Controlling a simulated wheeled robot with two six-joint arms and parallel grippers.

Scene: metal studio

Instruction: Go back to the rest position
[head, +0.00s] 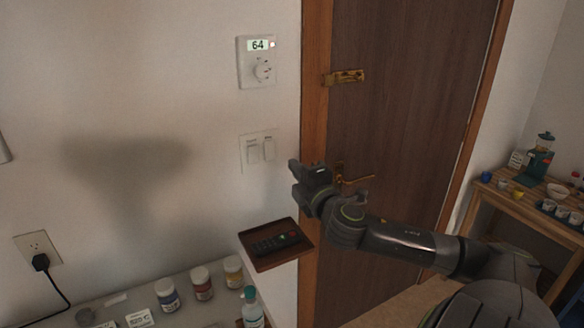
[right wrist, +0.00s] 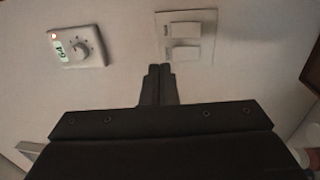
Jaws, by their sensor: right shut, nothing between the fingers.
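My right gripper (head: 296,168) is in front of the wall near the light switches, at the left edge of the door frame. In the right wrist view its fingers (right wrist: 158,72) are together with nothing between them. The double light switch (head: 260,150) is just left of the gripper in the head view; it also shows in the right wrist view (right wrist: 186,40), right of the fingertips. The thermostat (head: 257,62) above it reads 64 with a red light lit, and shows at upper left in the wrist view (right wrist: 78,46). My left gripper is not in view.
A brown tray (head: 262,265) with a remote (head: 275,243) sits below my gripper. The door (head: 405,110) has a brass latch (head: 345,77) and handle (head: 357,180). Several bottles stand on a grey surface at lower left. A wooden table (head: 510,205) is at right.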

